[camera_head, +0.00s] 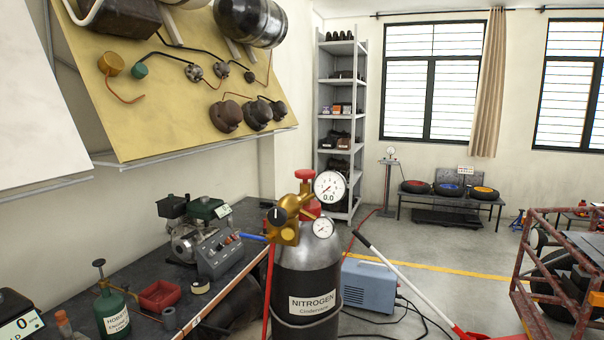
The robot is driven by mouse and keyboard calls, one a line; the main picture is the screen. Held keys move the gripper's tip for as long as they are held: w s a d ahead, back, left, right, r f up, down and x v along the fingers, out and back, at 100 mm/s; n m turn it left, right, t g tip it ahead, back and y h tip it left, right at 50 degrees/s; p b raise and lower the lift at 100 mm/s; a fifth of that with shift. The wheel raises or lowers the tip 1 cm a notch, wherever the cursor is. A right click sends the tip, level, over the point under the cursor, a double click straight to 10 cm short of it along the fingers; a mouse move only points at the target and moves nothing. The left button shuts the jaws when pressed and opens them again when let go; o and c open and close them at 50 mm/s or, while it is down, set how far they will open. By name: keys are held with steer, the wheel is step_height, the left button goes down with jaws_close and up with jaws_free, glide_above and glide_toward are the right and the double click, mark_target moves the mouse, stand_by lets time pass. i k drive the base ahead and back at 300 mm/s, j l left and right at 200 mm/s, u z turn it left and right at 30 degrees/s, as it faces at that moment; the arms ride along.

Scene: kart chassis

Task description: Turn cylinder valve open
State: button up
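A dark grey nitrogen cylinder (307,270) stands upright in the lower middle of the head view, with a white "NITROGEN" label (312,304). At its top is a red valve handwheel (305,174) above a brass valve and regulator body (290,222). A black knob (277,216) faces left on the brass body. A large gauge (329,187) reading 0.0 and a smaller gauge (322,228) sit on its right. Whether the valve is open or shut cannot be told. My gripper is not in view.
A dark workbench (145,325) with a grey machine (218,252), a red tray (160,295) and a green bottle (112,310) lies left. A blue-grey box (368,286), cables and a slanting pole (405,283) are right of the cylinder. A red frame (545,290) stands far right.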

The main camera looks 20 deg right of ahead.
mark_target(305, 175)
steer(key=i+l+u, duration=0.1)
steer(key=i+l, duration=0.15)
steer(key=i+l+u, duration=0.1)
steer(key=l, duration=0.25)
steer(key=i+l+u, duration=0.1)
steer(key=i+l, duration=0.4)
steer(key=l, duration=0.2)
steer(key=i+l+u, duration=0.15)
steer(key=l, duration=0.2)
steer(key=i+l+u, duration=0.1)
steer(key=l, duration=0.3)
steer(key=i+l+u, duration=0.1)
steer(key=i+l, duration=0.15)
steer(key=i+l+u, duration=0.1)
steer(key=l, duration=0.4)
steer(key=i, duration=0.05)
